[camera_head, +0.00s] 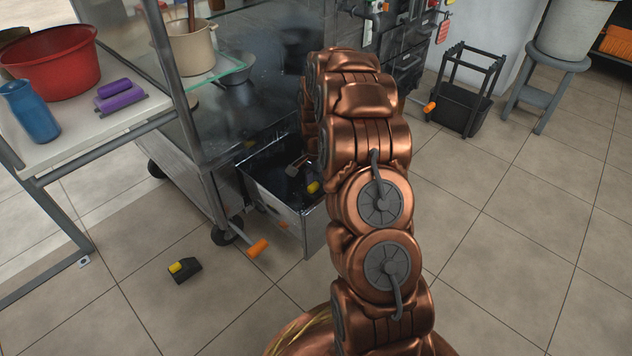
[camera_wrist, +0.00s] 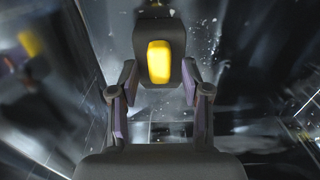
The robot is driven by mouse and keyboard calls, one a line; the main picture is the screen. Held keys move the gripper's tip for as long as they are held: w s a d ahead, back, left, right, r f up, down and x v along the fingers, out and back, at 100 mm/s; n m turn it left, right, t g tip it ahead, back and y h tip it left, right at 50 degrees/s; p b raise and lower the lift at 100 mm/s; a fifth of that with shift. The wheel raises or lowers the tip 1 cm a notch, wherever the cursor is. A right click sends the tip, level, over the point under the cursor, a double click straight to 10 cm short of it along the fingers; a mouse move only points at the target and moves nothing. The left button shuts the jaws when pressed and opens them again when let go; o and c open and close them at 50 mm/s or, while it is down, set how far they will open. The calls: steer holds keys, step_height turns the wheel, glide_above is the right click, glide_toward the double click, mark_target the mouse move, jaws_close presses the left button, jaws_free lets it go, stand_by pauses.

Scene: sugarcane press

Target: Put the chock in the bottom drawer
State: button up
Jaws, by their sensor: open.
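The open bottom drawer (camera_head: 305,222) is a steel box pulled out low on the cart. A dark block with a yellow top, like a chock, shows in the wrist view (camera_wrist: 159,62); a yellow patch in the drawer (camera_head: 313,187) appears to be the same piece. My gripper (camera_wrist: 159,82) has its two fingers apart on either side of the block's near end; contact cannot be told. In the head view my arm mostly hides the gripper. Another black chock with a yellow top (camera_head: 185,269) lies on the floor left of the drawer.
An orange-tipped handle (camera_head: 257,248) sticks out low before the cart. A table (camera_head: 75,150) with a red bowl (camera_head: 50,62) stands at left. A black rack (camera_head: 463,100) and a stool (camera_head: 545,75) stand at back right. The right floor is clear.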

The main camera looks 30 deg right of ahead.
mark_target(316, 182)
step_height(316, 182, up, 12)
steer(key=p, duration=0.5)
steer(key=s+a+r+n+g, duration=0.1)
steer(key=s+a+r+n, duration=0.75)
steer(key=s+a, duration=0.6)
steer(key=s+a+r+n, duration=0.1)
steer(key=s+a+n, duration=0.1)
steer(key=s, duration=0.5)
steer(key=s+a+r+n+g, duration=0.1)
steer(key=s+a+r+n, duration=0.1)
steer(key=s, duration=0.6)
steer(key=s+a+r+n+g, duration=0.1)
steer(key=s+a+n, duration=0.2)
steer(key=s, duration=0.4)
steer(key=shift+s+a+r, duration=0.3)
steer(key=shift+a+r, duration=0.1)
steer(key=shift+a, duration=0.4)
step_height(316, 182, up, 42)
steer(key=t+p, duration=0.1)
steer(key=p, duration=3.9)
